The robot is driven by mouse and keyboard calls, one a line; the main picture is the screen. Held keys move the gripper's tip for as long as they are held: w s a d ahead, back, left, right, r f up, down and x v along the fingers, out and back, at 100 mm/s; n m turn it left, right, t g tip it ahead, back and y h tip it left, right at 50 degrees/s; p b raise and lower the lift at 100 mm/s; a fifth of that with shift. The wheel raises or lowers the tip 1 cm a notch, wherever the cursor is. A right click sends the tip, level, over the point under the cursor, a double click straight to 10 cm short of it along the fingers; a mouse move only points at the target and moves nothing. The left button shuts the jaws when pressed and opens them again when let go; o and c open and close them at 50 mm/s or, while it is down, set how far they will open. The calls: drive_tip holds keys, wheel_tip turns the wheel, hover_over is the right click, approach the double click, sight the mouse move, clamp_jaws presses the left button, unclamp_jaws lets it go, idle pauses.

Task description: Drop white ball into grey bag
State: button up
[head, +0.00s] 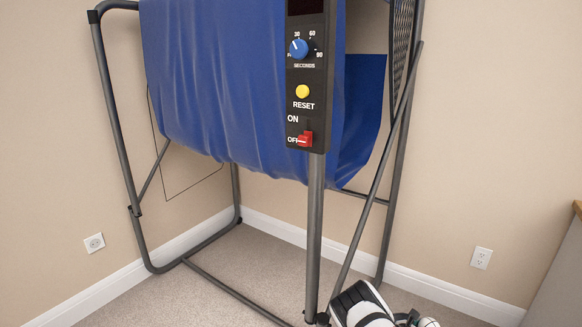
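I do not see a grey bag in the head view. I cannot make out a white ball for sure. White and black parts of my own arm seem to show at the bottom edge, right of centre. A small rounded white shape beside them is cut off by the frame edge, and I cannot tell what it is. My gripper's fingers are not in view.
A basketball arcade frame of grey tubes (316,230) fills the middle, with a blue cloth (215,90) and a black control panel (305,90). Beige walls meet in a corner behind it. A cabinet edge (562,275) stands at the right. Bare carpet (225,270) shows below.

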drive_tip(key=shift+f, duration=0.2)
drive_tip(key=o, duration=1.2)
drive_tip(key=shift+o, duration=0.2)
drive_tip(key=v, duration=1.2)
